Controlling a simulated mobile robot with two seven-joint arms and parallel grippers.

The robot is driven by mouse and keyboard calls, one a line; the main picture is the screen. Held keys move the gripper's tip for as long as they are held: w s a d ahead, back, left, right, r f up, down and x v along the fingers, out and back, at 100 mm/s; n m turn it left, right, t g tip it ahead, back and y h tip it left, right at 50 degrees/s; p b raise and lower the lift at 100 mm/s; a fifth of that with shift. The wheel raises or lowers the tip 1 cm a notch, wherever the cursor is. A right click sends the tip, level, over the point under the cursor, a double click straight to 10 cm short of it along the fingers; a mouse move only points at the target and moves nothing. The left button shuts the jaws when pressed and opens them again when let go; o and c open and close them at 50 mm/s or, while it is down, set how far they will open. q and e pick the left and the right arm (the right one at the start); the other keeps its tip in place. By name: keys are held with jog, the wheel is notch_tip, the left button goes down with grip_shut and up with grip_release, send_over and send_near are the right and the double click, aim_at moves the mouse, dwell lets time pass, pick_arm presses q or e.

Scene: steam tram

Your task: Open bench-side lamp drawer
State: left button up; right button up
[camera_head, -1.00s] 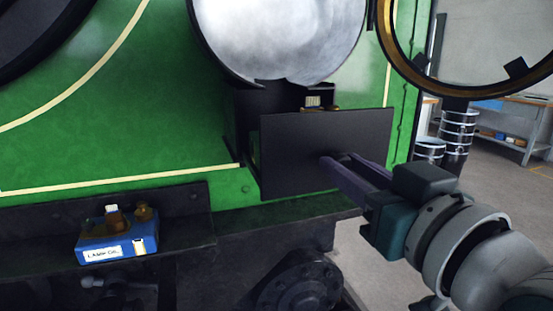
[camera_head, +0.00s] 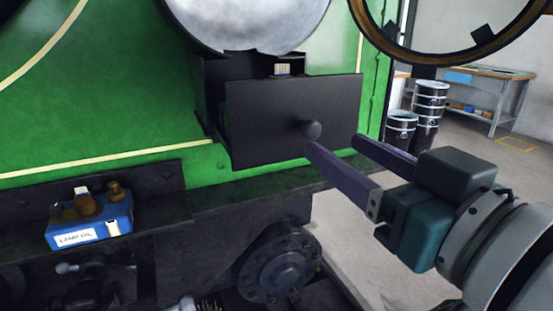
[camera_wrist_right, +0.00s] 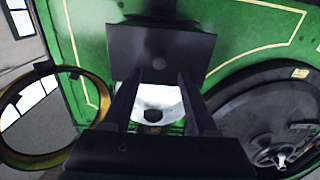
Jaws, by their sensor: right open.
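The lamp drawer (camera_head: 270,118) has a dark flat front and stands out from the green tram body, below the big round lamp. Its top is open at the back, and a small pale item shows inside. A round dark knob (camera_head: 311,130) sits on its front. My right gripper (camera_head: 332,143) is open and empty, with its fingertips just off the front, near the knob and apart from it. In the right wrist view the drawer front (camera_wrist_right: 190,45) and knob (camera_wrist_right: 159,63) lie ahead, between the fingers' lines. My left gripper is out of view.
A blue lamp oil can (camera_head: 92,220) stands on the dark ledge at lower left. A brass-rimmed ring (camera_head: 480,55) hangs open at upper right.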

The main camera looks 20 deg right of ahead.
jog(key=shift+s+d, duration=0.1)
jog(key=shift+s, duration=2.1)
jog(key=shift+f, duration=0.1)
jog(key=s+f+n+g+p, duration=0.1)
jog(key=s+f+g+p, duration=0.2)
jog(key=s+f+g, duration=0.3)
jog(key=s+f+n+g+p, duration=0.1)
jog(key=s+f+g+p, duration=0.25)
jog(key=s+g, duration=0.5)
notch_tip(320, 180, up, 37)
jog(key=w+p, duration=0.1)
jog(key=p, duration=3.5)
jog(key=shift+p, duration=0.3)
jog(key=shift+w+f, duration=0.1)
